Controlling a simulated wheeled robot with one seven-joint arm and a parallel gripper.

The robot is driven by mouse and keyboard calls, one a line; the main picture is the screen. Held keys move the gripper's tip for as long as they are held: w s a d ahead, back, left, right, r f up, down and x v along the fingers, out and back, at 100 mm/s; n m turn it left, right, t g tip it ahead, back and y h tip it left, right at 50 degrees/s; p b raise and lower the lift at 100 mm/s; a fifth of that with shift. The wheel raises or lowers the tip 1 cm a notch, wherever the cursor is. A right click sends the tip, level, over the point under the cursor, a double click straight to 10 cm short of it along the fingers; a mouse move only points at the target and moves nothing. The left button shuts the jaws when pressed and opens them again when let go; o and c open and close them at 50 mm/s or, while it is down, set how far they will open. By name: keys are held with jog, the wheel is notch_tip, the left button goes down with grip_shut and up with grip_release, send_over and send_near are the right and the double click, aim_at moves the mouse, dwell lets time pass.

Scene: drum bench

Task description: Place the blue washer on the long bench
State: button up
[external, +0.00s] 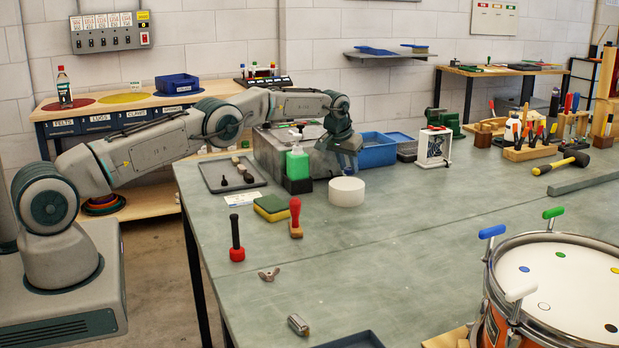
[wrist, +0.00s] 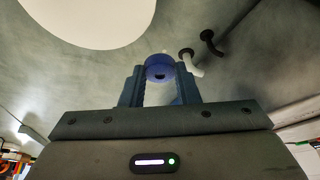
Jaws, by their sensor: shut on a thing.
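The blue washer (wrist: 159,68) is a small blue ring with a dark hole, seen in the wrist view between my two fingertips. My gripper (wrist: 160,78) is shut on it. In the external view my gripper (external: 346,160) points down over the long bench (external: 410,240), beside the grey metal box, with the white round block in front of it. The washer is too small or hidden to make out there. The long bench has a grey-green top. I cannot tell the washer's exact height above it.
The white round block (external: 346,191), a green bottle (external: 298,163), a metal box (external: 270,150) and a blue bin (external: 377,150) stand close to my gripper. A tray (external: 228,185) with small dark parts lies left. A drum (external: 560,285) stands front right. The bench's middle has bare room.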

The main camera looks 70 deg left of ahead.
aim_at(346, 171)
notch_tip(346, 171, down, 3)
jog(key=shift+f+p, duration=0.2)
jog(key=shift+p, duration=0.35)
jog(key=shift+f, duration=0.3)
jog(key=shift+f, duration=0.1)
jog(key=shift+f+b, duration=0.15)
jog(key=shift+b, duration=0.15)
jog(key=o, duration=1)
